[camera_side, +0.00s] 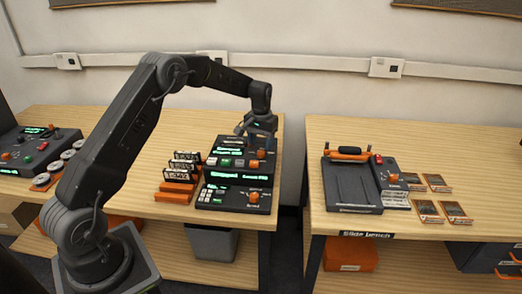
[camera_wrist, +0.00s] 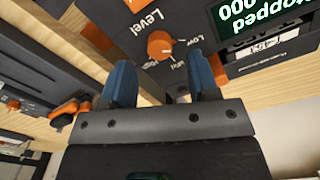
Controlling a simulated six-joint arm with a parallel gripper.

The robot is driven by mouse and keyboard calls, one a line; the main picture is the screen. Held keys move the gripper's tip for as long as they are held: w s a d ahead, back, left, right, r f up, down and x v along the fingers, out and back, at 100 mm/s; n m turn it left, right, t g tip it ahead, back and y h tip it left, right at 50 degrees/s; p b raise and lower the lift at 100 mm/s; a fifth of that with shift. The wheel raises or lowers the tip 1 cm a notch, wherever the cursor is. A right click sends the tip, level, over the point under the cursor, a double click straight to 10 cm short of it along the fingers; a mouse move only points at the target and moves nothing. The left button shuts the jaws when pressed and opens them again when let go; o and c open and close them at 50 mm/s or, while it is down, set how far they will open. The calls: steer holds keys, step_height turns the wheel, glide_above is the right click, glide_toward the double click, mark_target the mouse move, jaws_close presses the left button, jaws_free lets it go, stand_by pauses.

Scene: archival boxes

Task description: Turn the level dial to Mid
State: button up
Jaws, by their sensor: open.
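The level dial is a round orange knob (camera_wrist: 160,45) on a dark panel in the wrist view. The word "Level" is printed beside it, with "Low" and a partly hidden label close by. I cannot tell which mark it points to. My gripper (camera_wrist: 162,68) is open, its two blue fingers on either side of the knob in the picture; contact is not visible. In the side view my gripper (camera_side: 257,134) hangs over the back of the dark console (camera_side: 234,152), close above an orange knob (camera_side: 261,154).
Another console with an orange knob (camera_side: 254,197) stands in front. Orange racks with cards (camera_side: 180,178) stand to the left. A second bench on the right holds a dark tray (camera_side: 351,188) and several small cards. A gap separates the two benches.

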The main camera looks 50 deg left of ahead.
mark_target(261, 151)
steer(key=shift+f, duration=1.75)
steer(key=c, duration=0.9)
steer(key=shift+m, duration=0.3)
steer(key=m, duration=1.1)
steer(key=shift+m, duration=0.3)
